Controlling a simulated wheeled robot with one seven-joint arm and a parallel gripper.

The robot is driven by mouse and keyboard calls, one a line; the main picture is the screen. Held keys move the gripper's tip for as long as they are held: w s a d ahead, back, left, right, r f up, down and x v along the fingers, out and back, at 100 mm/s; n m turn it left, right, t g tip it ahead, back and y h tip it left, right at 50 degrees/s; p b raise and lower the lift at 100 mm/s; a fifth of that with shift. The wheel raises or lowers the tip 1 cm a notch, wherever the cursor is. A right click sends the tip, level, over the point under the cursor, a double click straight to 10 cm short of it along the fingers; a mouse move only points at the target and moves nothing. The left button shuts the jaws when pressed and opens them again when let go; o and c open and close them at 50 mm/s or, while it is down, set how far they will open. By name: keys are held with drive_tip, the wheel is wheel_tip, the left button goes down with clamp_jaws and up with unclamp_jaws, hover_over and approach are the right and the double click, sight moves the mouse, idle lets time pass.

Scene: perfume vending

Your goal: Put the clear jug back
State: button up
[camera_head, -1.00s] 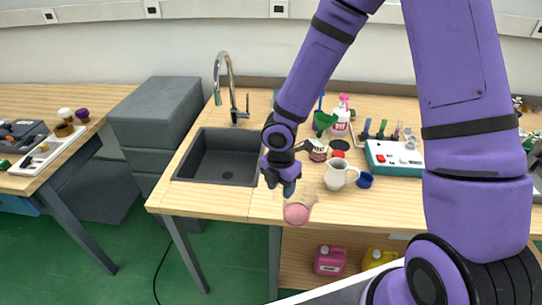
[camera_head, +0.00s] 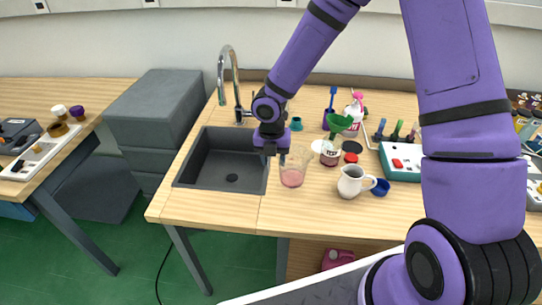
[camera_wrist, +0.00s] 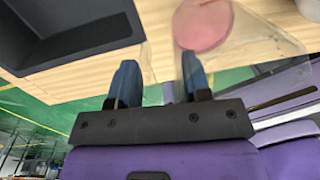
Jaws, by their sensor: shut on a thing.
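The clear jug (camera_head: 294,168) is see-through, with pink liquid in its bottom. In the head view it is close to upright, just right of the sink, over the wooden counter. I cannot tell whether its base touches the counter. My gripper (camera_head: 272,150) is at the jug's left side, shut on it; the exact grip is hard to see. In the wrist view, the two blue fingers of my gripper (camera_wrist: 158,80) are slightly apart, and the clear jug (camera_wrist: 203,25) with its pink liquid is just beyond the right finger.
A dark sink (camera_head: 215,180) with a tall faucet (camera_head: 228,75) is at left. To the jug's right stand a white pitcher (camera_head: 351,182), a blue cup (camera_head: 380,187), a labelled jar (camera_head: 330,155) and a green funnel (camera_head: 340,122). The counter in front of the jug is clear (camera_head: 285,215).

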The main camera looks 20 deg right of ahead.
drive_tip(key=shift+w+d+f, duration=0.1)
drive_tip(key=shift+w+f, duration=0.55)
drive_tip(key=shift+w, duration=0.25)
drive_tip(key=shift+w+d+f, duration=0.1)
drive_tip(key=shift+w+f, duration=0.6)
drive_tip(key=shift+w, duration=0.25)
drive_tip(key=shift+w+d+f, duration=0.1)
drive_tip(key=shift+w+f, duration=0.55)
drive_tip(key=shift+w, duration=0.25)
drive_tip(key=shift+f, duration=0.1)
drive_tip(key=o, duration=1.2)
